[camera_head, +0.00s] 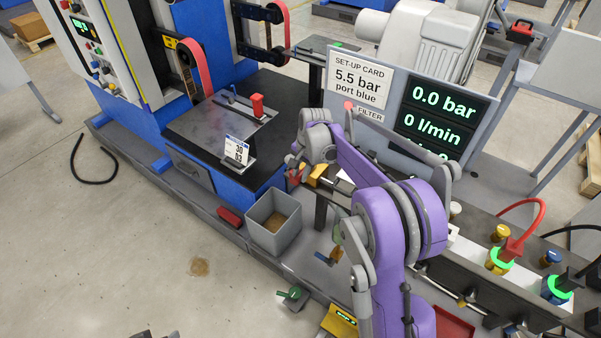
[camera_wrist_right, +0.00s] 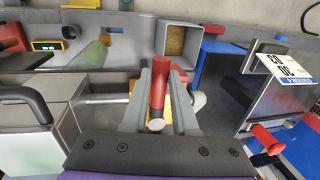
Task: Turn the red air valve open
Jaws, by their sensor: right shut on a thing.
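The red air valve handle (camera_wrist_right: 158,88) stands between the two fingers of my right gripper (camera_wrist_right: 165,95) in the right wrist view, and the gripper is shut on it. A yellow brass part and a pale pipe (camera_wrist_right: 100,99) show beside the fingers. In the head view my right gripper (camera_head: 297,168) is at the valve, and a little of the red handle (camera_head: 294,174) shows; my purple arm hides much around it. The display (camera_head: 434,118) reads 0.0 bar and 0 l/min. Two small dark tips at the bottom edge may be my left gripper (camera_head: 154,335), mostly cut off.
A grey bin (camera_head: 255,224) stands just left of the valve. A blue machine with a red lever (camera_head: 257,105) and a number card (camera_head: 237,150) is behind it. A set-up card (camera_head: 361,80) says 5.5 bar, port blue. Glowing green-ringed ports (camera_head: 499,262) and a red hose are at right.

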